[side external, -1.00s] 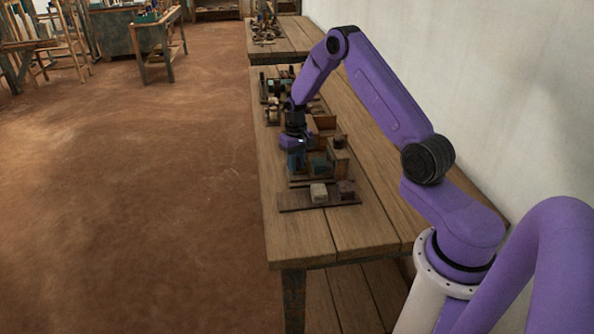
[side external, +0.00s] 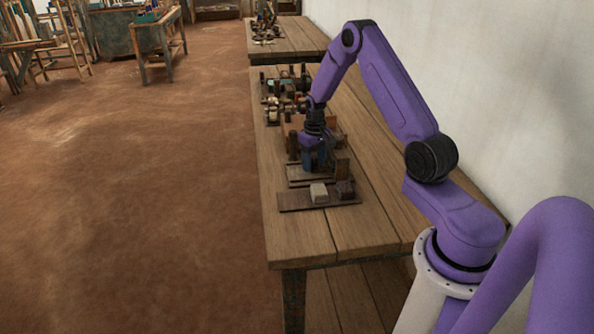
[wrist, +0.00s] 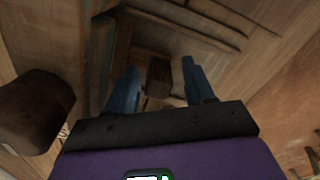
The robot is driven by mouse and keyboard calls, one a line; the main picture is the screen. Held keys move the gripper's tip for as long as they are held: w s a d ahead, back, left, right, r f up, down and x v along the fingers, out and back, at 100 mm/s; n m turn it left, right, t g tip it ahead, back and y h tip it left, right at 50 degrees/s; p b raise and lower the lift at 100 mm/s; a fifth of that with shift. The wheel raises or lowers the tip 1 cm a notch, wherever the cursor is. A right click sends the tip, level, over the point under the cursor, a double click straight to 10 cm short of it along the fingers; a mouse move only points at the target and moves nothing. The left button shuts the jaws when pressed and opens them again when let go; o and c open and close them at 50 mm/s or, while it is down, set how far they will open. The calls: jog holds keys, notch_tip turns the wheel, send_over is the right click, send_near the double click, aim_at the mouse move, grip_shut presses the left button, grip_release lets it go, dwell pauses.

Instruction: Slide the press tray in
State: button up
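My gripper (side external: 315,163) points down over the wooden press-like fixture on the bench in the side view. In the wrist view its two blue fingers (wrist: 159,68) are spread apart. A small dark block (wrist: 158,77) shows in the gap between the fingers, with space visible on both sides of it. It sits in a brown wooden recess, and this may be the press tray with its handle; I cannot tell for sure. In the side view my gripper hides much of the fixture, and the tray cannot be made out there.
A flat board (side external: 292,200) with a pale block (side external: 318,192) and a dark block (side external: 345,189) lies in front. Several small wooden devices (side external: 278,104) stand behind. A rounded dark wooden piece (wrist: 34,108) is left of the fingers. The bench's near end (side external: 340,235) is clear.

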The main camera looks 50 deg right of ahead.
jog(key=shift+r, duration=0.1)
jog(key=shift+r, duration=3.15)
jog(key=shift+a, duration=0.1)
jog(key=s+a+r+n, duration=0.2)
jog(key=s+a+r, duration=0.1)
jog(key=a, duration=0.5)
jog(key=s+a+r+n, duration=0.2)
jog(key=a+r+n, duration=0.1)
jog(key=a, duration=0.4)
jog(key=s+a+r+n, duration=0.2)
jog(key=s+a+r, duration=0.1)
jog(key=a, duration=0.5)
jog(key=s+a+r+n, duration=0.2)
jog(key=s+n, duration=0.2)
jog(key=s, duration=0.7)
jog(key=s+a+r+n, duration=0.2)
jog(key=s+a+n, duration=0.1)
jog(key=s, duration=0.9)
jog(key=shift+s+a+n, duration=0.25)
jog(key=shift+a+n, duration=0.1)
jog(key=shift+n, duration=0.45)
